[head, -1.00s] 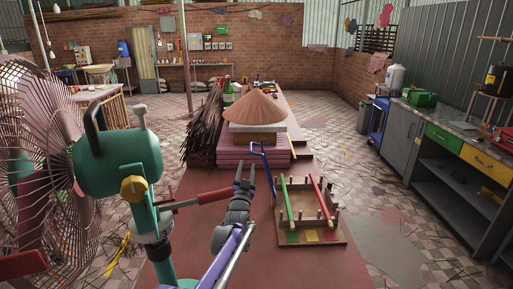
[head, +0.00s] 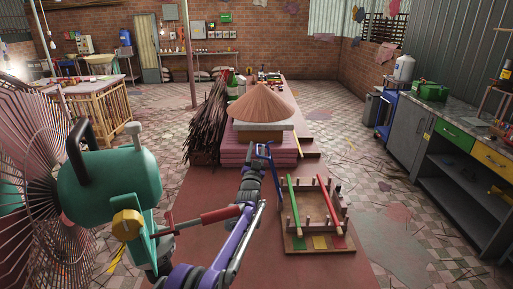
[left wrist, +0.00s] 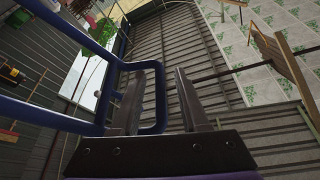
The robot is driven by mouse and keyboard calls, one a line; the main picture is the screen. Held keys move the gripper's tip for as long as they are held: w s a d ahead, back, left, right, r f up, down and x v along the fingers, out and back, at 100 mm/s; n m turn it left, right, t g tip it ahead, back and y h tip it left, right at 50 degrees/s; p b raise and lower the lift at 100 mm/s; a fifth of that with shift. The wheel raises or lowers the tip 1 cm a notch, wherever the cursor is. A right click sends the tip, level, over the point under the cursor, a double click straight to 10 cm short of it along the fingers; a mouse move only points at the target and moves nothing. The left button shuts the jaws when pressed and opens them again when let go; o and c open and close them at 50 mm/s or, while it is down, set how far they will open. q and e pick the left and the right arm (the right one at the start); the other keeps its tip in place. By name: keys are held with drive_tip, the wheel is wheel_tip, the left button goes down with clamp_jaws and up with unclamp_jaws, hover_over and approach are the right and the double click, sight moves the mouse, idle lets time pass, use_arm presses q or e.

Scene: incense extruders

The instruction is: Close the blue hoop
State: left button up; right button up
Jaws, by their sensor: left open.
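The blue hoop (head: 271,165) stands upright beside the pegged wooden rack in the head view. In the left wrist view, blue bars of the hoop (left wrist: 161,95) cross in front of my gripper, and one upright bar shows between the two fingers. My left gripper (head: 252,160) is at the hoop's left side, its purple arm coming up from below. Its fingers also show in the left wrist view (left wrist: 168,98), open and apart. I cannot tell whether a finger touches the bar. My right gripper is not in view.
A wooden rack (head: 318,245) with pegs, a green bar and a red bar stands right of the arm. A green machine (head: 108,183) and a fan cage (head: 40,190) fill the left foreground. A stepped pink platform (head: 262,157) stands behind. Floor is clear toward the right cabinets.

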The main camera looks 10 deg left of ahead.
use_arm(q)
drive_tip(key=shift+s+d, duration=0.1)
drive_tip(key=shift+s, duration=0.2)
drive_tip(key=shift+s+r, duration=0.15)
drive_tip(key=shift+c, duration=1)
clamp_jaws()
